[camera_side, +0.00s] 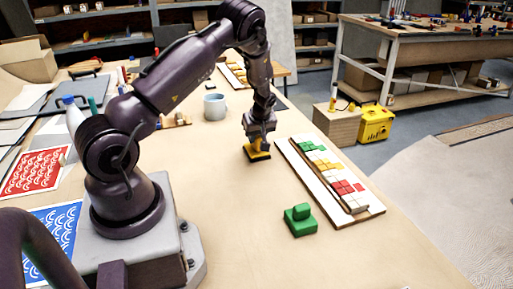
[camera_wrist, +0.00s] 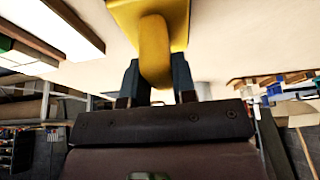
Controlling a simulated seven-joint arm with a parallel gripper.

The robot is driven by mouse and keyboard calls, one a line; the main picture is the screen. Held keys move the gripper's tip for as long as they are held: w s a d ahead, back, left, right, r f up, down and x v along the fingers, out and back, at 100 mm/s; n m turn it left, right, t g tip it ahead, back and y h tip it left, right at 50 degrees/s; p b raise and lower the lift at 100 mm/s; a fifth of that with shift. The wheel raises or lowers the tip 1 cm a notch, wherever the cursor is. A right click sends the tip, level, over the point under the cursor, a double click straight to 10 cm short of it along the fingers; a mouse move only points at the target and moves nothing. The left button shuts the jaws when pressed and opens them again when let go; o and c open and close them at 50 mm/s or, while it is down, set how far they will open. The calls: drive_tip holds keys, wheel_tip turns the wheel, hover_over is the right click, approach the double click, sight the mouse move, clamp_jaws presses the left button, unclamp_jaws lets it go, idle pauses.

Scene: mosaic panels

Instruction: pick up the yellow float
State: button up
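The yellow float (camera_side: 257,153) is at the middle of the table, left of the mosaic panel, directly below my gripper (camera_side: 259,138). In the wrist view the yellow float (camera_wrist: 178,18) shows at the top, with its rounded handle between the two dark fingers of my gripper (camera_wrist: 157,82). The fingers lie against both sides of the handle and look shut on it. The float's underside is at or very near the table; I cannot tell if there is a gap.
The mosaic panel (camera_side: 372,207) with green, yellow, red and white tiles lies just right of the float. The table between my base and the float is clear.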

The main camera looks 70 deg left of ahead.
clamp_jaws()
drive_tip(key=shift+r, duration=0.1)
drive_tip(key=shift+r, duration=0.55)
drive_tip(key=r, duration=0.2)
drive_tip(key=shift+s+d+r, duration=0.15)
drive_tip(key=shift+d+r, duration=0.05)
drive_tip(key=shift+r, duration=0.15)
drive_tip(key=s+d+r, duration=0.9)
drive_tip(key=s, duration=0.1)
